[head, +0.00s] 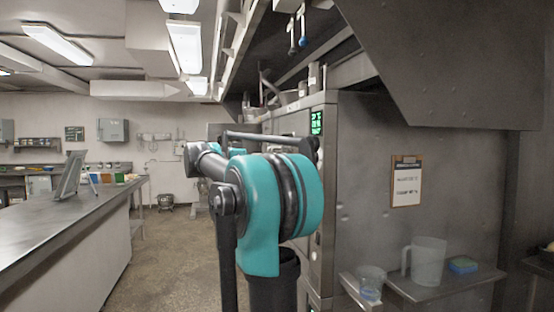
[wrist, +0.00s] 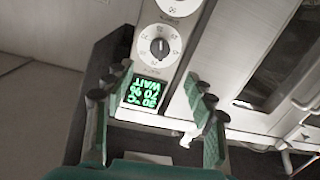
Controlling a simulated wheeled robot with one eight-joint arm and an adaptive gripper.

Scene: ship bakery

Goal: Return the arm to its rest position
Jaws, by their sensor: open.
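My gripper (wrist: 157,76) shows in the wrist view with its two dark-and-green fingers spread apart and nothing between them. Beyond the fingers is a control panel with a round dial (wrist: 160,46) and a lit green display (wrist: 145,92), which appears upside down and includes the word WAIT. In the head view my teal and black arm is raised in the middle, reaching forward beside the steel cabinet (head: 345,190). My gripper cannot be made out there. I cannot tell whether the fingers touch the panel.
A shelf at lower right holds a clear jug (head: 427,262), a small measuring cup (head: 371,284) and a blue sponge (head: 462,265). A clipboard (head: 406,181) hangs on the cabinet side. A long counter (head: 62,222) with a tablet (head: 69,176) runs along the left. The floor aisle between is clear.

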